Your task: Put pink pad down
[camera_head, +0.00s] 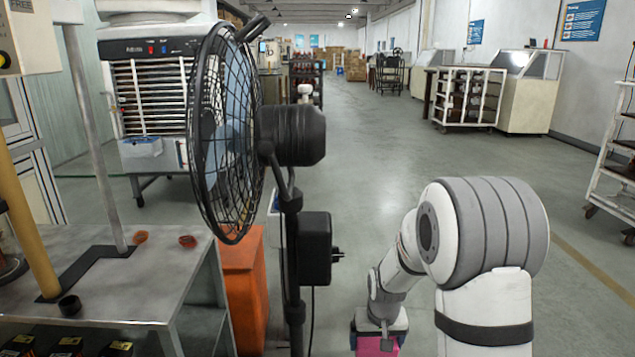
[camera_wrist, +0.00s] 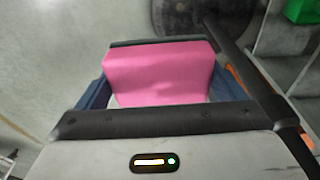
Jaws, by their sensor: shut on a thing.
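The pink pad (camera_wrist: 158,72) is held between the two fingers of my gripper (camera_wrist: 155,85) in the wrist view, filling most of the space between them. In the head view, the pink pad (camera_head: 377,346) shows at the bottom edge, under the end of my arm, partly cut off by the frame. My gripper (camera_head: 378,340) points down there, to the right of the fan's pole. Grey floor shows around the pad in the wrist view, and what lies directly under it is hidden.
A black standing fan (camera_head: 228,130) is left of my arm, its pole close by. An orange bin (camera_head: 242,285) and a metal table (camera_head: 150,285) with small parts stand at left. A green thing (camera_wrist: 302,11) is at the wrist view's top right. The floor (camera_head: 385,165) ahead is open.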

